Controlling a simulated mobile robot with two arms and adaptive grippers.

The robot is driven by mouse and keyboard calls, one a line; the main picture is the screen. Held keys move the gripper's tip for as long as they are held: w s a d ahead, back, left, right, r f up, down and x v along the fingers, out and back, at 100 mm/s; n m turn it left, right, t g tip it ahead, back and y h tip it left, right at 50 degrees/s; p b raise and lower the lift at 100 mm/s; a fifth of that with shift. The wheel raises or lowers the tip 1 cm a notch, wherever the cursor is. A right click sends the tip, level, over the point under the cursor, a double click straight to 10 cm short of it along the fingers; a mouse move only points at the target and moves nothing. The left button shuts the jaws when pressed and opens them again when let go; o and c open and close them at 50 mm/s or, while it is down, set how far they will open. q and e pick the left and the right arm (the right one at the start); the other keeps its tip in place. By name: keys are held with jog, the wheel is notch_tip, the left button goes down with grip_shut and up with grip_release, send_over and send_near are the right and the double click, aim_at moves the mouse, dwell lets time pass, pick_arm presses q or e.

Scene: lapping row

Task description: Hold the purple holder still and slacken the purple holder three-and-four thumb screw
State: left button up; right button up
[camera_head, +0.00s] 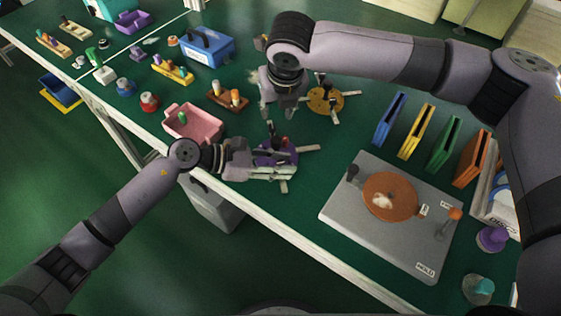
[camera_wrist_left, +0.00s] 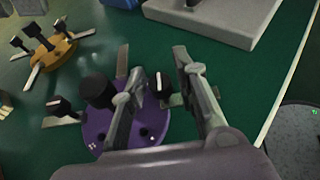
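The purple holder (camera_head: 290,158), a round disc with metal tabs and black thumb screws, lies on the green bench. The left wrist view shows its purple disc (camera_wrist_left: 152,128) with black knobs on and around it. My left gripper (camera_head: 278,168) is low over the holder's near side. Its fingers (camera_wrist_left: 158,78) are apart, one over the disc and one beyond its edge, with a black knob visible between them. Contact is unclear. My right gripper (camera_head: 283,113) points down beyond the holder, its fingers apart and seemingly empty. Screw numbers cannot be read.
A yellow-orange holder (camera_head: 324,100) lies close to the right gripper. A pink bin (camera_head: 193,124) stands left of the purple holder. A grey plate (camera_head: 345,210) with a brown disc is to the right, with coloured racks (camera_head: 389,119) behind. The bench's front edge is near my left arm.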

pick_arm(q)
jog(key=shift+c, duration=0.3)
grip_shut()
pick_arm(e)
jog(key=shift+o, duration=0.4)
jog(key=shift+o, duration=0.2)
